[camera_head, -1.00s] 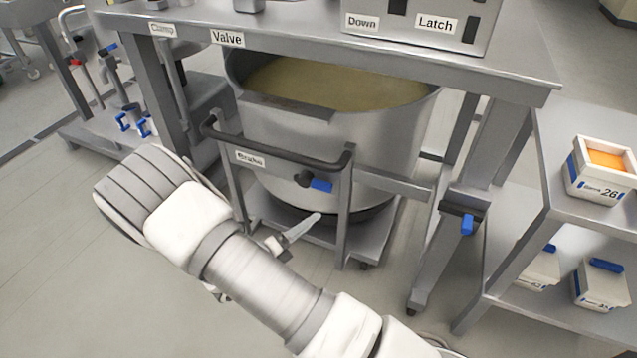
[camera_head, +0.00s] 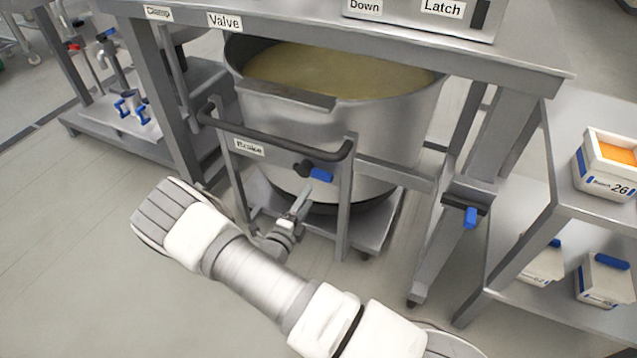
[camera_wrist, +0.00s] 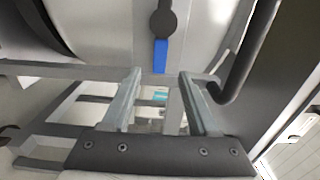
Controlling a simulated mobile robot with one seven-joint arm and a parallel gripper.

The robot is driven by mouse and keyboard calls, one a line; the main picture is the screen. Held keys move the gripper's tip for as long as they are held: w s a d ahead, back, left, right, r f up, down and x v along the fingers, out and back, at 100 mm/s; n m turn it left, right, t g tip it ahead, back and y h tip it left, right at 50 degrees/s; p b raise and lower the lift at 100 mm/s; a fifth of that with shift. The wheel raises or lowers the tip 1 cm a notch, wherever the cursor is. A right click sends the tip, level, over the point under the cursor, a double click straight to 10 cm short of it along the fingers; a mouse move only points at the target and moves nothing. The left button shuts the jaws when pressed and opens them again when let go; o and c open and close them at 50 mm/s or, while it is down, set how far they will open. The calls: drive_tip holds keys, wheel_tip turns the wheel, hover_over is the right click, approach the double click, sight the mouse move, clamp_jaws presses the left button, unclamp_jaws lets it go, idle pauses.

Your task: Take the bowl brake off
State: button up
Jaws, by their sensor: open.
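The large steel bowl (camera_head: 290,115) holds a yellowish mass and stands on a wheeled trolley (camera_head: 375,228) under the steel table. The brake is a black hub with a blue lever (camera_head: 320,175) on the trolley's front frame, right of the "Brake" label (camera_head: 249,148). In the head view my gripper (camera_head: 301,192) is just below the lever, its fingers pointing up toward it. In the wrist view my gripper (camera_wrist: 159,76) is open and empty. The blue lever (camera_wrist: 161,55) hangs straight down from its hub, just beyond the fingertips and between them. I see no contact.
The trolley's black push handle (camera_head: 270,137) runs above the brake, and passes close to the right finger in the wrist view. Another blue lever (camera_head: 470,217) is on the table leg at right. A shelf (camera_head: 530,215) with white boxes stands right.

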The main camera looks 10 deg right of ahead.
sight(320, 178)
drive_tip(key=b+x, duration=0.1)
drive_tip(key=x, duration=0.7)
drive_tip(key=shift+w, duration=0.1)
drive_tip(key=shift+c, duration=0.2)
clamp_jaws()
idle(1.0)
